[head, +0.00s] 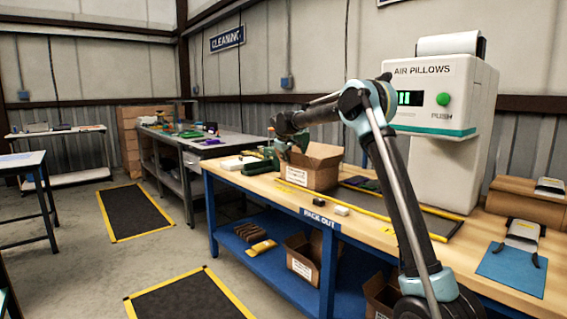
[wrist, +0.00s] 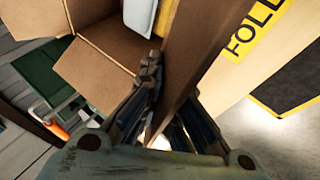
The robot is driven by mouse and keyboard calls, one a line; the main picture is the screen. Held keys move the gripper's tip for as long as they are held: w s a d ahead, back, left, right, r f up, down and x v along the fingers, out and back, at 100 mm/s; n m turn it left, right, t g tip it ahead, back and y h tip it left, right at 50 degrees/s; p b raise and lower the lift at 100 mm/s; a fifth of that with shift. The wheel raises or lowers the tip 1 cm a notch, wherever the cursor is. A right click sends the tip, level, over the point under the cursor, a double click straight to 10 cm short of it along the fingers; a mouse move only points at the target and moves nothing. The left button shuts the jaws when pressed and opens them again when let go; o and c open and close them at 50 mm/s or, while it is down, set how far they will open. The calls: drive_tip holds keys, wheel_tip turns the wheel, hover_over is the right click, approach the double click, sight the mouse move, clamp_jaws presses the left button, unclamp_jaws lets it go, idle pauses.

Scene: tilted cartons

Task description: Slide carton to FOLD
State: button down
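The open carton (head: 312,168) is brown with a white label and stands on the wooden bench top, flaps up. In the wrist view its flaps and inside wall (wrist: 95,72) fill the upper left, and a pale item (wrist: 139,16) shows inside. My gripper (head: 284,152) is at the carton's left side in the head view. In the wrist view its two fingers (wrist: 170,105) converge on a cardboard panel, one on each side, and look shut on it. The far finger's tip is hidden behind the panel. A yellow label with black letters starting "FOL" (wrist: 255,28) lies on the bench beside the carton.
The PACK OUT bench (head: 365,228) has yellow strips and a dark mat (head: 440,222) right of the carton. A small white block (head: 341,210) lies near its front edge. The AIR PILLOWS machine (head: 430,130) stands behind. Green items (head: 262,160) are left of the carton.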

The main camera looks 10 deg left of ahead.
drive_tip(key=shift+w+a, duration=0.4)
drive_tip(key=shift+w, duration=0.15)
drive_tip(key=shift+a, duration=0.35)
drive_tip(key=c, duration=1.7)
unclamp_jaws()
drive_tip(key=shift+r, duration=0.1)
drive_tip(key=v, duration=1.1)
drive_tip(key=shift+s+r, duration=0.2)
drive_tip(key=shift+r, duration=0.1)
